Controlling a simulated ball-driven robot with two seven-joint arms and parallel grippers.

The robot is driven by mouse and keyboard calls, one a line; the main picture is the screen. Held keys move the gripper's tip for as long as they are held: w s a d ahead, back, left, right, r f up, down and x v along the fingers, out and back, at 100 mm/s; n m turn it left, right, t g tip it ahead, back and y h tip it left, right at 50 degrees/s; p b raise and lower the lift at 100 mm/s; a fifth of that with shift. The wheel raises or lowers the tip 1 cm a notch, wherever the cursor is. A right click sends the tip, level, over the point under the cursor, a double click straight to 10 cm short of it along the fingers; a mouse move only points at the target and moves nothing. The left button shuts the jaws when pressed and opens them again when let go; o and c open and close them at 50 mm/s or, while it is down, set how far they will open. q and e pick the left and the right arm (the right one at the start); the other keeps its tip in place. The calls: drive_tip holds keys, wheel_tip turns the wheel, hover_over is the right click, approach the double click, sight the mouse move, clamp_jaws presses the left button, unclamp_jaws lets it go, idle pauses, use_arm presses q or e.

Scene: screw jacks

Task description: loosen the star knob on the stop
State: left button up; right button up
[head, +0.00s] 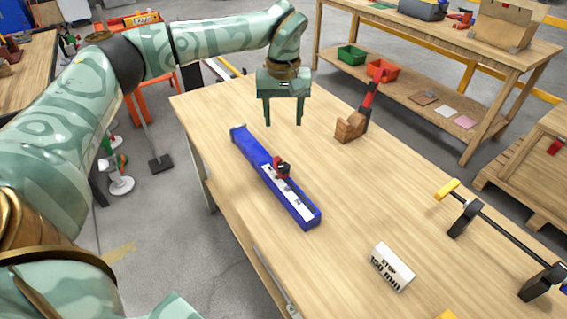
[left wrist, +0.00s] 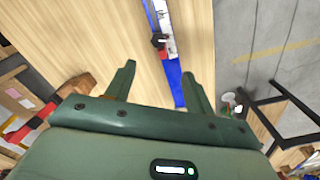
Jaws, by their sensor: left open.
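A blue rail (head: 252,150) with a white scale strip lies on the wooden workbench. The stop, with its small red and black knob (head: 282,166), sits on the rail near its middle. It also shows in the left wrist view (left wrist: 159,40), beyond my fingertips; the knob's star shape is too small to make out. My left gripper (head: 284,122) is open and empty, pointing down above the bench past the rail's far end, apart from the stop. In the left wrist view its two fingers (left wrist: 159,70) are spread wide. My right gripper is not in view.
A white card (head: 391,267) reading "STOP 150 mm" stands nearer on the workbench (head: 345,195). A wooden block with a red and black tool (head: 352,125) stands right of my left gripper. A black bar clamp (head: 495,235) lies at the right. The bench between them is clear.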

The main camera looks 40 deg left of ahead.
sight(285, 167)
use_arm(q)
wheel_tip(285, 167, down, 15)
drive_tip(key=b, duration=0.4)
drive_tip(key=shift+w+d+f+b, duration=0.1)
drive_tip(key=shift+b, duration=0.25)
drive_tip(key=c, duration=1)
